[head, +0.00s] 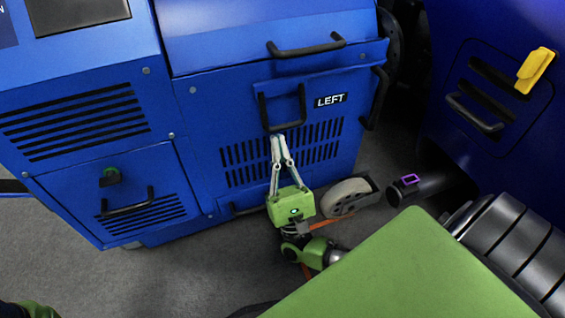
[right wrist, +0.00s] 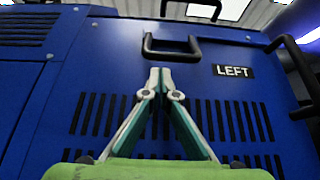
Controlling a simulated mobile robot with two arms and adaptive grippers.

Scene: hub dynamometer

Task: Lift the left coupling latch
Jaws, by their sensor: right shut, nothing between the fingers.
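A blue cabinet (head: 215,120) carries a "LEFT" label (head: 331,100), which also shows in the right wrist view (right wrist: 233,71). Beside the label is a black U-shaped handle (head: 302,105), also in the right wrist view (right wrist: 172,57). I cannot tell whether this handle is the coupling latch. My right gripper (head: 278,141) points at the cabinet front, fingers shut with nothing between them. In the right wrist view its tips (right wrist: 160,72) appear just below the handle's lower bar, apart from it in depth or touching, I cannot tell. My left gripper is not in view.
More black handles sit on the cabinet's top edge (head: 305,46) and right side (head: 375,98). A grey wheel (head: 348,196) stands on the floor by the cabinet. A blue body (head: 490,140) with a yellow lever (head: 535,70) stands right. A purple ring (head: 410,179) circles a dark cylinder.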

